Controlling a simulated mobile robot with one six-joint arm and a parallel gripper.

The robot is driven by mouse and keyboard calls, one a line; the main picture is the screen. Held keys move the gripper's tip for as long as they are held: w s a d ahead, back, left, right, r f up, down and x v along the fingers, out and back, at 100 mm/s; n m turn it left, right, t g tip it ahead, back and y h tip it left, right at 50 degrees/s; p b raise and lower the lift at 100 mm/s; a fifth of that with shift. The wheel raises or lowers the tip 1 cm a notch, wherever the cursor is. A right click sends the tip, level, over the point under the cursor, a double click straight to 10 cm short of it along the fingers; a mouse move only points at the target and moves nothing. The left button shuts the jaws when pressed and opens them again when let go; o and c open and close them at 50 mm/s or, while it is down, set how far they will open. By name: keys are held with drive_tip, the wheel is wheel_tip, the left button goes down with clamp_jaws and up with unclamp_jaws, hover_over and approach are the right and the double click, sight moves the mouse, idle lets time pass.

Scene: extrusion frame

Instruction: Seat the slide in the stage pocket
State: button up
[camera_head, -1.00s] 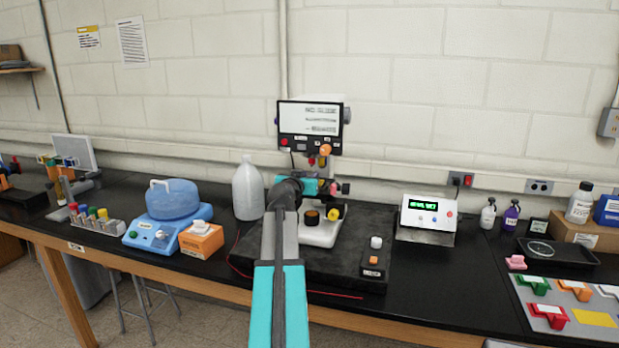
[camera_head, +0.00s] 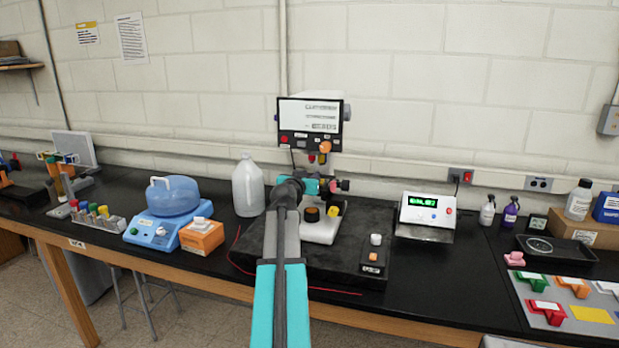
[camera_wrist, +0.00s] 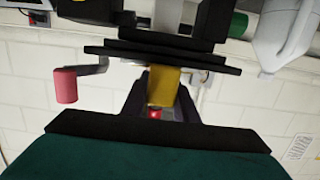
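My gripper (camera_wrist: 160,100) shows in the wrist view as two dark fingers flanking a yellow piece (camera_wrist: 163,88), which fills the gap between their tips. They look shut on it; whether this piece belongs to the slide is unclear. Dark flat plates (camera_wrist: 165,55), apparently the stage, lie just beyond the yellow piece; contact cannot be judged. A red crank handle (camera_wrist: 65,85) hangs to their left. In the head view my arm reaches to the instrument with the screen (camera_head: 310,115) and white base (camera_head: 322,232). The arm hides most of the stage there. The pocket is not visible.
A black slab (camera_head: 335,265) carries the instrument and a small switch box (camera_head: 374,256). A water jug (camera_head: 248,187) stands close on the left, a display box (camera_head: 427,212) on the right. A grey mat (camera_head: 545,290) with coloured pieces lies far right.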

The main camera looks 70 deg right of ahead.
drive_tip(key=o, duration=0.3)
drive_tip(key=shift+r, duration=0.2)
drive_tip(key=shift+a, duration=0.6)
drive_tip(key=a+r+b, duration=0.1)
drive_tip(key=a+b, duration=0.2)
drive_tip(key=a, duration=0.7)
drive_tip(key=shift+s+a+r, duration=0.3)
drive_tip(key=shift+a+r, duration=0.05)
